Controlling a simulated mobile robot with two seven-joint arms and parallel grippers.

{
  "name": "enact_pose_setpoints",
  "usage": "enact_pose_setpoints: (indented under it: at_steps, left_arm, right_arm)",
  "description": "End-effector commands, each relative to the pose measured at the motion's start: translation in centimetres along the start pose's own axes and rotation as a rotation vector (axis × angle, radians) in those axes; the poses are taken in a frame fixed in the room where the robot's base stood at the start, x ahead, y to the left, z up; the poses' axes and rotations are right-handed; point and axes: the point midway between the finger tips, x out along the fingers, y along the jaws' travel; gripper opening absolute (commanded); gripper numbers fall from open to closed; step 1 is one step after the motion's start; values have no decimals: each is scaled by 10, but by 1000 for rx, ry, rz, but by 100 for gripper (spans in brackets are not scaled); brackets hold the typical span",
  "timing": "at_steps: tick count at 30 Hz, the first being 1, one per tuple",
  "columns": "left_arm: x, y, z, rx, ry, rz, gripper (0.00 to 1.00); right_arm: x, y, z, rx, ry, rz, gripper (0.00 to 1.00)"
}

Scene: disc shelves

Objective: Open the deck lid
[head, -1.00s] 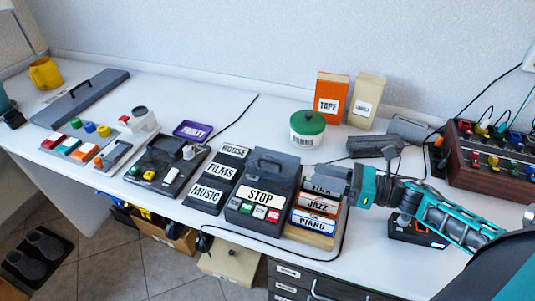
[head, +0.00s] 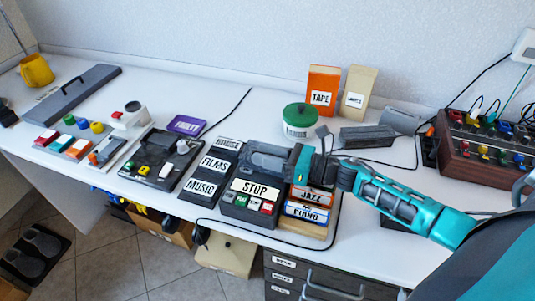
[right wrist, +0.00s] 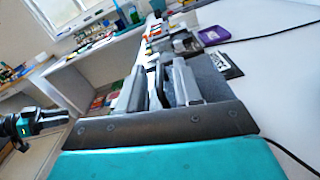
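The deck (head: 238,211) is a dark box with a white STOP label (head: 255,188) and several coloured buttons along its front. Its lid appears down, with my right gripper (head: 255,158) over the lid's handle area and hiding much of it. In the right wrist view my right gripper's grey fingers (right wrist: 158,88) stand apart. A narrow dark bar shows between them, perhaps the handle; I cannot tell if they touch it. My left gripper (right wrist: 42,122) shows at the left of the right wrist view, away from the deck; it is outside the head view.
Cassettes labelled JAZZ (head: 312,196) and PIANO (head: 307,213) sit close right of the deck. The FILMS and MUSIC rack (head: 205,180) is close on its left. A green-lidded jar (head: 300,120) stands behind. A black cable (head: 270,235) runs along the front edge.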

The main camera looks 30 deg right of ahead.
Motion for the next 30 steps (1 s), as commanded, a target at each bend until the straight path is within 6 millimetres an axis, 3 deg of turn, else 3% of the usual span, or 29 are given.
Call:
enact_pose_setpoints:
  at_steps: [3,14,30]
  left_arm:
    - [1,0,-2,1,3,0,43]
    - [0,0,-1,0,2,-1,43]
    - [-2,0,4,-1,-6,-1,43]
  right_arm:
    - [0,0,0,0,0,0,33]
    - [0,0,0,1,0,1,0]
    - [0,2,-1,3,0,6,0]
